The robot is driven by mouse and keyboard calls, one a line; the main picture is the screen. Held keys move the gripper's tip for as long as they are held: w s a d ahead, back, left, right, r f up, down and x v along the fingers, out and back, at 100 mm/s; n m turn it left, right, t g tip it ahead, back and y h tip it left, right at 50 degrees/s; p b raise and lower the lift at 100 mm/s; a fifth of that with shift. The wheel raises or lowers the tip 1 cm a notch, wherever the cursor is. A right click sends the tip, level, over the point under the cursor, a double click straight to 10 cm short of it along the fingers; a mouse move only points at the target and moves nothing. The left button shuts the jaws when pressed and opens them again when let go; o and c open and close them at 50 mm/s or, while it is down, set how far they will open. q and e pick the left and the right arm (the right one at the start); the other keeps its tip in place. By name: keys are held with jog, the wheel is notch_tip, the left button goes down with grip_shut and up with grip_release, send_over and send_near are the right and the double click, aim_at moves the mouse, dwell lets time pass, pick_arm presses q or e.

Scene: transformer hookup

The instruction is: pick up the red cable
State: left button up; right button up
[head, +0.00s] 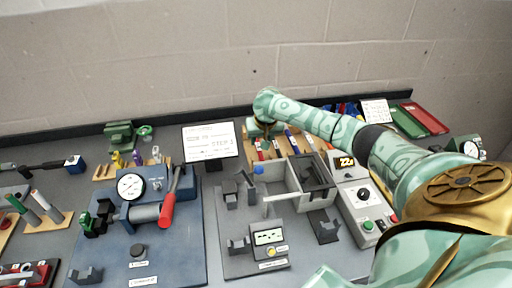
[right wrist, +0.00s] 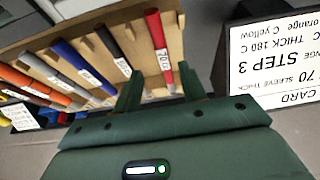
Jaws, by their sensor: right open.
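The red cable (right wrist: 158,42) stands in a slot of a wooden rack (right wrist: 100,28) in the right wrist view, with a white label around its middle. My right gripper (right wrist: 160,85) is open, with one dark green finger on each side of the cable's lower end. Whether either finger touches it I cannot tell. In the head view my right arm reaches across to the rack (head: 290,143) at the back, and its gripper (head: 262,130) largely hides the red cable. My left gripper is not in view.
Black, blue and orange labelled cables (right wrist: 72,62) stand beside the red one. A white STEP 3 card (right wrist: 272,55) is close to the right finger. A grey fixture (head: 295,185), a control box (head: 358,200) and a blue press board (head: 160,230) stand in front of the rack.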

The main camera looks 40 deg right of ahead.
aim_at(258, 147)
jog(key=b+x, duration=0.2)
jog(key=x, duration=0.3)
jog(key=shift+w+a+b, duration=0.15)
jog(key=shift+a+b, duration=0.1)
jog(key=shift+b, duration=0.15)
jog(key=shift+w+d+f, duration=0.1)
jog(key=shift+w+f, duration=0.05)
jog(key=shift+c, duration=0.9)
grip_shut()
jog(key=shift+r, duration=0.2)
